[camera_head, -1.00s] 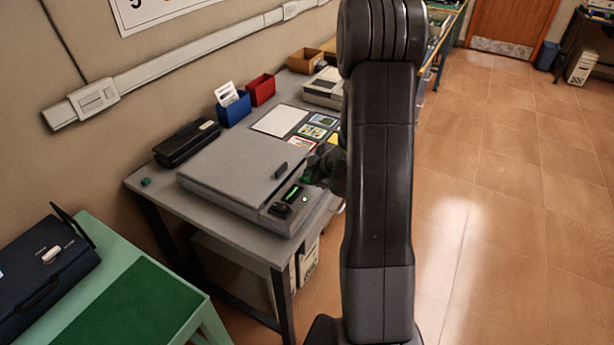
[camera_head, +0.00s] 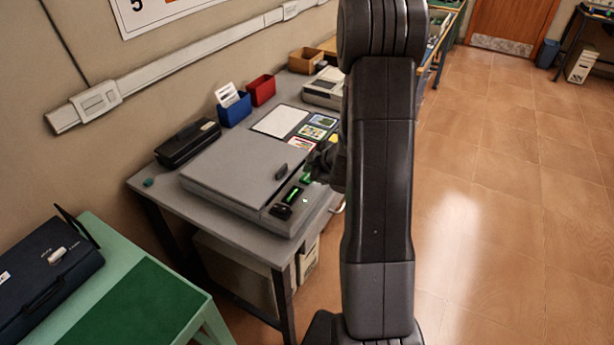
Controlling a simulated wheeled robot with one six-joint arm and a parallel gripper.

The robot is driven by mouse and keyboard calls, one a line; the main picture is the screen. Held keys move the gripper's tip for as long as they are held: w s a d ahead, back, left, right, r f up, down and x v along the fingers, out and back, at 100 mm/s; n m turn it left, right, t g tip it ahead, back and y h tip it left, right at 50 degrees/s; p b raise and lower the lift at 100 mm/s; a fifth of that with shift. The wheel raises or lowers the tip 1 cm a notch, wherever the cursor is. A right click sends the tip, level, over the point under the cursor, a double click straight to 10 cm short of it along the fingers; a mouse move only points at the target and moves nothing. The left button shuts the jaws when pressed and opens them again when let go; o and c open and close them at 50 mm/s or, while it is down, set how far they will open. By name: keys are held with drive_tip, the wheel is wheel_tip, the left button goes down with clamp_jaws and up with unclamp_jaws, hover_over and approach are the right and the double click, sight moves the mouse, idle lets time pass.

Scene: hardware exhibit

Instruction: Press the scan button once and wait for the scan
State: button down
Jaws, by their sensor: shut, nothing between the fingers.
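The grey flatbed scanner (camera_head: 228,190) sits on the near part of the grey desk, its lid (camera_head: 240,160) down. Its front-right control strip has a lit green display (camera_head: 293,194), a small green light (camera_head: 305,201) and a green spot (camera_head: 306,179), possibly the scan button. A dark block (camera_head: 281,211) sits at the strip's near end. My gripper (camera_head: 312,174) is shut and empty at the strip's far end, close to that green spot. Its fingertips are dark and small, and I cannot tell whether they touch it. My arm hides part of the desk behind.
A black device (camera_head: 187,143), a blue bin (camera_head: 234,109), a red bin (camera_head: 262,90), cards (camera_head: 312,131) and a pale machine (camera_head: 323,89) share the desk. A green table (camera_head: 125,312) with a dark case (camera_head: 45,272) stands at left. Open floor (camera_head: 500,200) lies right.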

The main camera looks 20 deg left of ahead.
drive_tip(key=shift+r+p, duration=2.1)
drive_tip(key=shift+r, duration=0.3)
drive_tip(key=shift+f, duration=0.1)
drive_tip(key=shift+f, duration=0.1)
